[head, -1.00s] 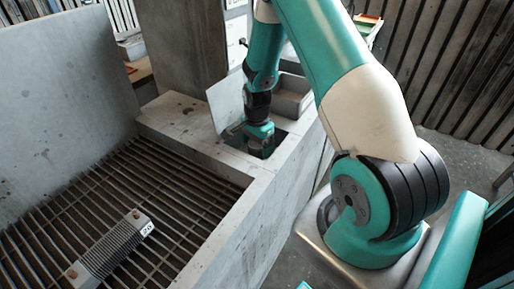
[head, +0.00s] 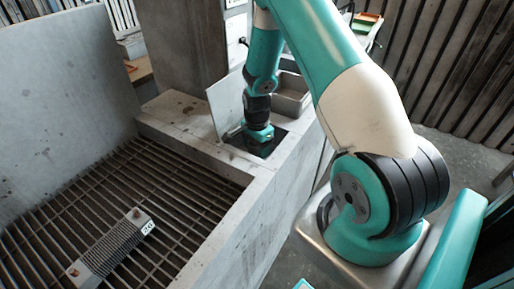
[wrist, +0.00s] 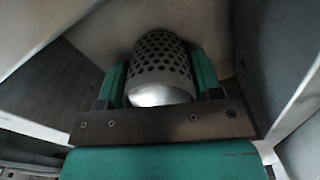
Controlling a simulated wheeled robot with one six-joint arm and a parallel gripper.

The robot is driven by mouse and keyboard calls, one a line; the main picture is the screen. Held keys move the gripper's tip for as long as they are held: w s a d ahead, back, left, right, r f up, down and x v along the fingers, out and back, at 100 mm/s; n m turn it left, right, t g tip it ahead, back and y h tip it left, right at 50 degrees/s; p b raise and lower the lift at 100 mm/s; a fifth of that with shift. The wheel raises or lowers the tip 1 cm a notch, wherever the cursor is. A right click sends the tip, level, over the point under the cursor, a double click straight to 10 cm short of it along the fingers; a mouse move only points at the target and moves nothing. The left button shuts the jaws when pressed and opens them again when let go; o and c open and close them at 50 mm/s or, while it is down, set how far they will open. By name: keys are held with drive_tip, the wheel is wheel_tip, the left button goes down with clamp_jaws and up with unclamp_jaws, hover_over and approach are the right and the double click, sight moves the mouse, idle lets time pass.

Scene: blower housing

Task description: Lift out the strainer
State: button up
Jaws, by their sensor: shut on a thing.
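The strainer (wrist: 163,62) is a grey perforated cylinder with a smooth, shiny near end, in the middle of the wrist view. My gripper (wrist: 161,82) has a green finger on each side of it and is shut on it. In the head view my gripper (head: 259,134) points down into a dark square opening (head: 248,145) in the top of the concrete housing (head: 190,125). The fingertips and strainer are hidden there. An open grey lid (head: 226,104) stands tilted up at the opening's far left side.
A grey open bin (head: 293,97) stands just behind the opening. A concrete pillar (head: 187,45) rises behind the housing. A slatted grate (head: 150,200) fills the left, with a ribbed grey block (head: 112,247) lying on it. Close walls surround the strainer in the wrist view.

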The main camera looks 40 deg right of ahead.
wheel_tip(320, 180, up, 20)
drive_tip(key=b, duration=0.1)
